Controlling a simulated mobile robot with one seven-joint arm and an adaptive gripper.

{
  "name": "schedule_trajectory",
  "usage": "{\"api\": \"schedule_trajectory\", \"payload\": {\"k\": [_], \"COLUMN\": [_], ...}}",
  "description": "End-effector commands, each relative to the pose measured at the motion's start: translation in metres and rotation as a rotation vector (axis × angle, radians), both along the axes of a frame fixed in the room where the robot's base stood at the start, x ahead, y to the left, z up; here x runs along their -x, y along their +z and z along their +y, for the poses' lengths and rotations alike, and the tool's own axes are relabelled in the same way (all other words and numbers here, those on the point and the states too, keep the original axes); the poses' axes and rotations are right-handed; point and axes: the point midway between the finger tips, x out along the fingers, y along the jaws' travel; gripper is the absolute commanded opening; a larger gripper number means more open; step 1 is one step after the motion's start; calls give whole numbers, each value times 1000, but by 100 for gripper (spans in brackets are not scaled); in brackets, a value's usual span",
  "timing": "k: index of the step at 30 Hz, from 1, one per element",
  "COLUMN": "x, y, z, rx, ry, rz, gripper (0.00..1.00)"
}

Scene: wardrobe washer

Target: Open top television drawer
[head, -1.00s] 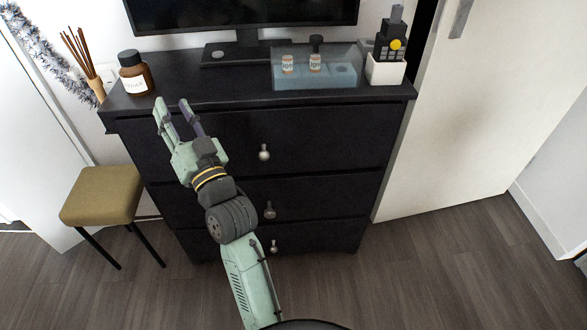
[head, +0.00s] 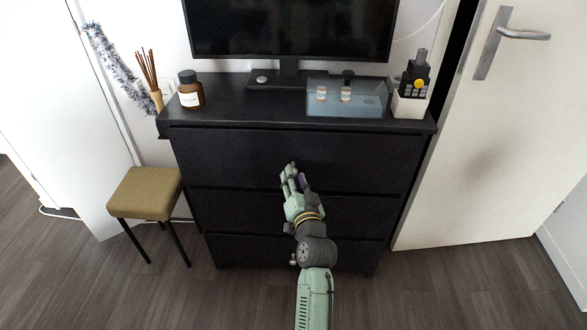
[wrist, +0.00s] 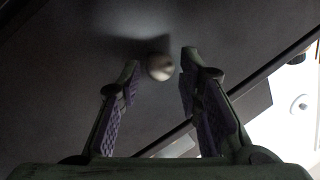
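The black dresser under the television has a closed top drawer (head: 365,160). Its round metal knob (wrist: 160,67) shows in the wrist view between my fingertips, at or just beyond their ends. My gripper (head: 295,178) is in front of the top drawer, low on its face. It is open in the wrist view (wrist: 160,78), with one purple-padded finger on each side of the knob and a gap to both. In the head view my fingers partly cover the knob, so I cannot tell how deep it sits.
The television (head: 290,30), a brown bottle (head: 190,92), a clear blue box (head: 345,103) and a white pot (head: 408,105) stand on the dresser top. A stool (head: 146,193) stands at left, a white door (head: 480,150) at right. Floor in front is open.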

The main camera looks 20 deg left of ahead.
Motion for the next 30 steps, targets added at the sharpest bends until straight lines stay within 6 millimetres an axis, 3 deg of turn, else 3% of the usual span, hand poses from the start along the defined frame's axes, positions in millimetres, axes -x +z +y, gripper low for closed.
{"api": "schedule_trajectory", "payload": {"k": [6, 17, 30], "x": [-22, -26, -25], "y": [1, 0, 0], "z": [14, 16, 16], "rx": [1, 1, 1], "ry": [1, 1, 1], "rz": [-1, -1, -1], "gripper": [32, 32, 3]}}
